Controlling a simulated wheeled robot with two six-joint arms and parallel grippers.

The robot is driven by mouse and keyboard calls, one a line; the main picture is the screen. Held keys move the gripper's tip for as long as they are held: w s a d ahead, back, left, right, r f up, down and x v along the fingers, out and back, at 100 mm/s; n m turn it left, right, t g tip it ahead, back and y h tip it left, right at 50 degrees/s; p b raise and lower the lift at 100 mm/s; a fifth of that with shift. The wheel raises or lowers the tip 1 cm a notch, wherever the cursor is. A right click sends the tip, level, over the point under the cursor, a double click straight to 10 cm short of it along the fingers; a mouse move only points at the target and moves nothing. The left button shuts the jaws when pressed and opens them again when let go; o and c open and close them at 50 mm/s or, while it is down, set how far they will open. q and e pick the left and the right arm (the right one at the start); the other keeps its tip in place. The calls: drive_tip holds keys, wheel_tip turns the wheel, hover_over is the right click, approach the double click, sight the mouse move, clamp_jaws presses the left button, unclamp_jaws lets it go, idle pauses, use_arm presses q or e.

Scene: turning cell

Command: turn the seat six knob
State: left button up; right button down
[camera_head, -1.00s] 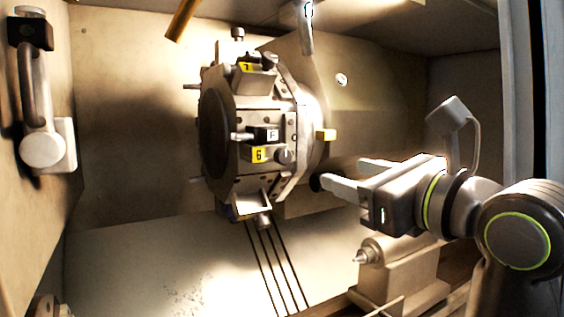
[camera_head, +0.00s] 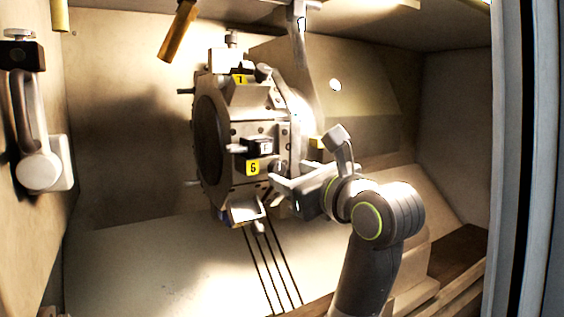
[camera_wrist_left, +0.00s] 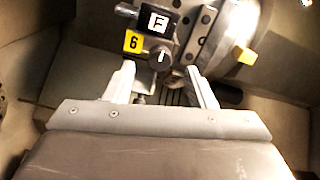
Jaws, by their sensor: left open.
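The seat six knob (camera_wrist_left: 160,59) is a dark round knob with a pale pointer line, beside the yellow "6" label (camera_wrist_left: 133,42) on the turret. In the wrist view its line stands nearly upright. My left gripper (camera_wrist_left: 160,74) is open, one finger to each side of the knob and just short of it in the picture; contact cannot be told. In the head view the left gripper (camera_head: 276,177) is at the turret's right side, close to the "6" label (camera_head: 253,167), and the knob is mostly hidden by the fingers. My right gripper is not in view.
A yellow block (camera_wrist_left: 246,56) sticks out at right. A nozzle-like rod (camera_head: 178,32) hangs above. The floor at lower left is clear.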

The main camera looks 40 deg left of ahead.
sight(279, 169)
use_arm(q)
drive_tip(key=shift+p+x, duration=0.65)
drive_tip(key=shift+x, duration=1.65)
drive_tip(key=c, duration=1)
drive_tip(key=shift+o, duration=0.2)
